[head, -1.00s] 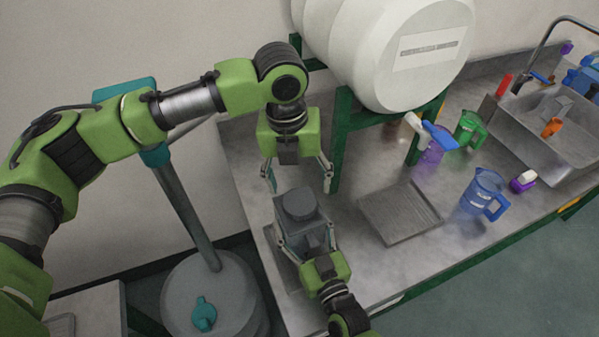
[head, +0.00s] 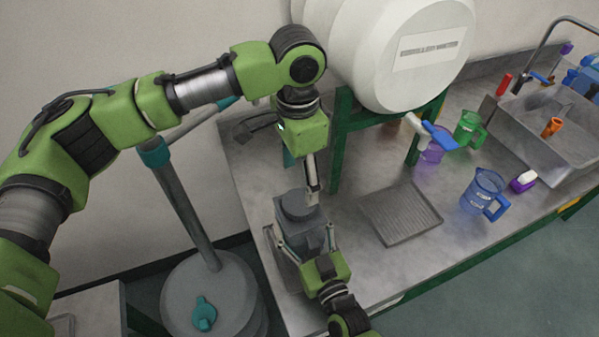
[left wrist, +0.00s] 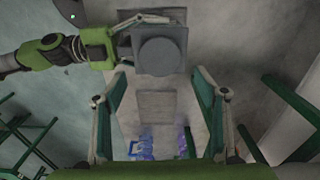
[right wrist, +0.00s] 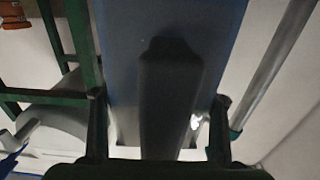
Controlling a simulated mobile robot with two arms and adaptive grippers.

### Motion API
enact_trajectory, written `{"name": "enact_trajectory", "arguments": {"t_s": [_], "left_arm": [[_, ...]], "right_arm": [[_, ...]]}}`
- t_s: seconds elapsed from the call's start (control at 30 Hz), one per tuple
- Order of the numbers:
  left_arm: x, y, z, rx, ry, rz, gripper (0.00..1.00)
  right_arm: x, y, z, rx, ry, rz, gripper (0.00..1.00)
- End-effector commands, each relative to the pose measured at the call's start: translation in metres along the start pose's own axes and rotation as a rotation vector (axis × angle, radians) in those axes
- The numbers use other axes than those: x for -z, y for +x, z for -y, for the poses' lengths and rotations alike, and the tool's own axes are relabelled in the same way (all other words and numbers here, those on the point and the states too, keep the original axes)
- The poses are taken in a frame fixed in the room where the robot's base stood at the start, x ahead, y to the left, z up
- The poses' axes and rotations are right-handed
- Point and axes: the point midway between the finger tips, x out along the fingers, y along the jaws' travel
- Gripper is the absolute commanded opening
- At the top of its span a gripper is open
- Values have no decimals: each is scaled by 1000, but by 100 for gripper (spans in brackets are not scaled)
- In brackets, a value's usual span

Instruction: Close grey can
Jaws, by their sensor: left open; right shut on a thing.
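The grey can (head: 312,236) stands near the left end of the workbench, with a round grey cap (head: 298,205) on its top. The left wrist view shows the can's square top (left wrist: 178,42) and the cap (left wrist: 160,56) from above. I cannot tell how tightly the cap sits. My right gripper (head: 306,243) is shut on the can; in the right wrist view a dark handle (right wrist: 170,95) runs between its fingers. My left gripper (head: 313,196) points down beside the cap, open and empty; in the left wrist view its fingers (left wrist: 161,80) are spread wide, apart from the cap.
A ribbed grey tray (head: 402,212) lies right of the can. A blue jug (head: 484,190), a purple bottle (head: 523,181) and a green jug (head: 469,128) stand farther right. A large white barrel (head: 390,50) on a green stand (head: 342,140) rises behind. The bench between is clear.

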Motion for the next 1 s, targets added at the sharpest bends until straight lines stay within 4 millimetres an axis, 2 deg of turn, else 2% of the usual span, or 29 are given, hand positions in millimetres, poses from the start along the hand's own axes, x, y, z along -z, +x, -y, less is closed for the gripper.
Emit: {"name": "enact_trajectory", "arguments": {"t_s": [0.1, 0.3, 0.77, 1.0], "left_arm": [[0, -2, 0, 1, -171, 7, 65], [0, -3, 0, 3, -325, 14, 65], [0, 0, 0, 2, -345, 15, 65], [-1, 31, 0, 2, -345, 17, 65]], "right_arm": [[-1, 0, 0, 1, 0, 3, 6], [-1, 0, 0, 1, 0, 3, 6], [-1, 0, 0, 1, 0, 3, 6], [-1, 0, 0, 1, 0, 3, 6]]}}
